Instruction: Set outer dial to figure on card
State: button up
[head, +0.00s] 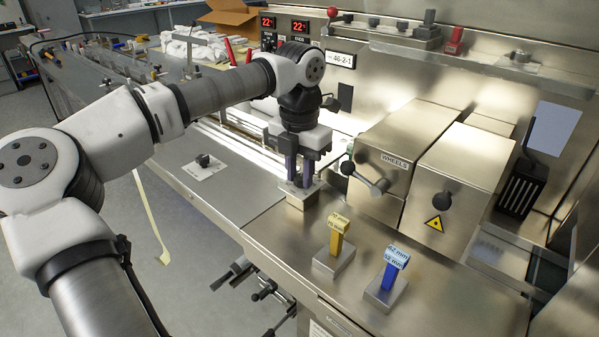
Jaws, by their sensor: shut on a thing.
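My gripper (299,180) points straight down at a small metal block (302,198) at the edge of the steel deck. It is shut on a piece at the top of this block. The fingers hide most of that piece, so I cannot tell its shape. A card marked "46-2-1" (341,60) is on the back panel, its first characters partly cut off. A black knob on a pale square plate (204,167) sits on the deck to the left, apart from my gripper. I cannot tell which part is the outer dial.
A yellow-post block (337,240) and a blue-post block (391,275) with millimetre labels stand front right. A crank handle (370,180) sticks out from the "WHEELS" housing (397,140), close right of my gripper. Red displays (300,26) and a blank white sheet (553,128) are behind.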

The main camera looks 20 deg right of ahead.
aim_at(300, 177)
jog(key=shift+n, duration=0.4)
jog(key=o, duration=1)
notch_tip(300, 177, up, 14)
jog(key=shift+f, duration=0.1)
